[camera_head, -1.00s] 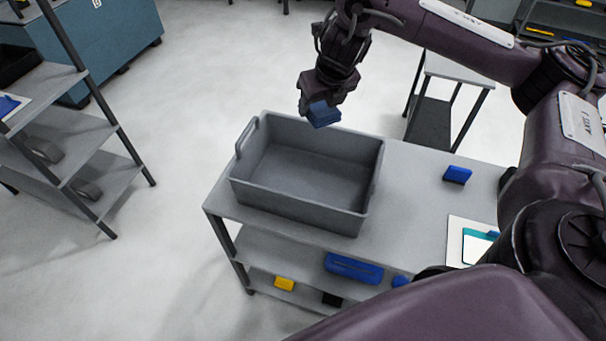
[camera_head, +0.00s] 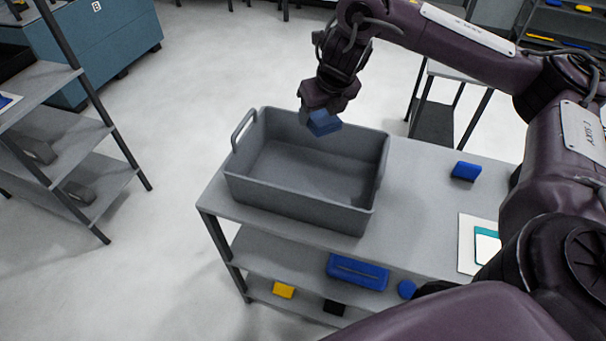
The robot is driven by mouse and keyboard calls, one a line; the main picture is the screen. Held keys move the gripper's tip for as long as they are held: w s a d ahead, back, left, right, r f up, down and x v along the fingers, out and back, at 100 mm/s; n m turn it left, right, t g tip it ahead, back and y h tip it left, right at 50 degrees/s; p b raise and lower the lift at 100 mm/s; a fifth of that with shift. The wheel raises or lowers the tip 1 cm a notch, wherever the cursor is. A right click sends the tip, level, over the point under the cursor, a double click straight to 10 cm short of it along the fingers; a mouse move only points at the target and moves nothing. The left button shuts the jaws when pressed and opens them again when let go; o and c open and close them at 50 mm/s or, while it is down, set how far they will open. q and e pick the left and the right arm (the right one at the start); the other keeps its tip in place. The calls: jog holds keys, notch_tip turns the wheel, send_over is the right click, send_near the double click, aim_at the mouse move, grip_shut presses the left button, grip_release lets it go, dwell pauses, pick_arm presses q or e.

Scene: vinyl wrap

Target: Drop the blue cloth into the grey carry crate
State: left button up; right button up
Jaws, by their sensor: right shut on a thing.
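The blue cloth (camera_head: 323,124) is held in my right gripper (camera_head: 320,113), which points down from its arm at the top. The gripper is shut on the cloth; its fingertips are partly hidden behind it. The grey carry crate (camera_head: 247,190) stands on the left part of the grey cart top, open and empty as far as I can see. In the picture the cloth overlaps the crate's far rim; its exact height above the rim is hard to tell. My left gripper is not in view.
Another blue item (camera_head: 466,171) lies on the cart top (camera_head: 415,200) right of the crate. A white sheet with a teal-edged card (camera_head: 487,243) lies nearer. Lower shelves hold a blue case (camera_head: 357,272) and a yellow item (camera_head: 284,290). A shelf rack (camera_head: 75,140) stands left, with clear floor between.

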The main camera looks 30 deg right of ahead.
jog(key=o, duration=1)
jog(key=shift+r, duration=0.1)
jog(key=p+v, duration=0.4)
jog(key=v, duration=0.3)
jog(key=shift+s+r+p, duration=0.15)
jog(key=shift+r+p, duration=0.2)
jog(key=shift+p, duration=0.05)
jog(key=shift+f, duration=0.1)
